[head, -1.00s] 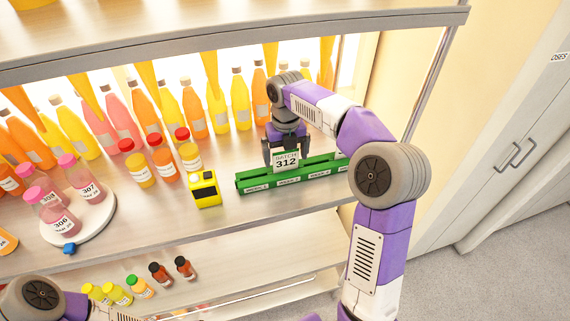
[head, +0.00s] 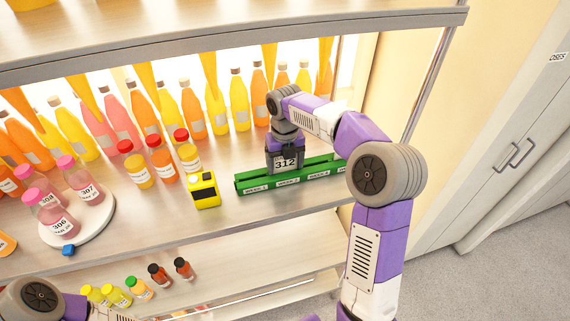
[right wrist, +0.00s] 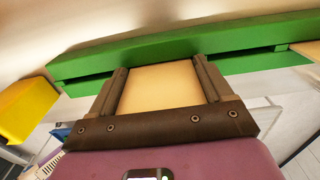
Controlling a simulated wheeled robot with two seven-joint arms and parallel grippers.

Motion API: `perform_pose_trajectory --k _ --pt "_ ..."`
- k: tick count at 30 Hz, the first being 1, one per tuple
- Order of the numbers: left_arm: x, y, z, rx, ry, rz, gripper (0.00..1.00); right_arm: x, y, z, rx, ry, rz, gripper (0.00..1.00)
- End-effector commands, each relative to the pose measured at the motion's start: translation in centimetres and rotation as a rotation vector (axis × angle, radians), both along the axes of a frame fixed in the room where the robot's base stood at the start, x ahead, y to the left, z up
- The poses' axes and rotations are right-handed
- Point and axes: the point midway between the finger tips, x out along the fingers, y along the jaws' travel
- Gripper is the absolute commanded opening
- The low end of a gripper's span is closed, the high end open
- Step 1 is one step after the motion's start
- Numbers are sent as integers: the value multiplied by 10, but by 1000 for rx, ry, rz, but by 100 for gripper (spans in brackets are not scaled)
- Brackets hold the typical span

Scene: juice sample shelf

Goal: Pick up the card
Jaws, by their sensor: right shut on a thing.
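The white card marked 312 (head: 285,164) stands upright at the green holder (head: 262,184) on the shelf. My right gripper (head: 285,160) comes down over the card from above and is shut on it. In the right wrist view the card (right wrist: 160,88) shows as a pale tan panel between the two dark fingers (right wrist: 162,90), with the green holder (right wrist: 180,50) just beyond. I cannot tell whether the card still touches the holder. Of my left arm only a link shows at the lower left in the head view; its gripper is out of view.
A yellow device (head: 204,190) stands just left of the holder. Small red-capped bottles (head: 161,160) and a white round tray (head: 104,225) with pink bottles are further left. Tall juice bottles (head: 240,100) line the back. An upper shelf (head: 230,45) hangs above.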

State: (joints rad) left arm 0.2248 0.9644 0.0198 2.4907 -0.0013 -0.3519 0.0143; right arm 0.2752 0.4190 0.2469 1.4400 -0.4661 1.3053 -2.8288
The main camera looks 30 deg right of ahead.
Motion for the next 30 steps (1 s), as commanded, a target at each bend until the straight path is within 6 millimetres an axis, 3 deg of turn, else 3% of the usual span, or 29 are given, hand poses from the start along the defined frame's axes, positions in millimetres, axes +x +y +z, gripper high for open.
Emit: perform_pose_trajectory --k 5,18,23,30 --pt "0 0 1 0 0 0 43 1 0 12 -1 -3 0 50" --pt "0 0 11 0 0 0 43 1 0 91 0 -2 -5 50" --pt "0 0 14 0 0 0 43 0 -2 100 0 0 -77 50" --pt "0 0 19 0 0 0 43 -1 -12 100 -1 1 -377 50"
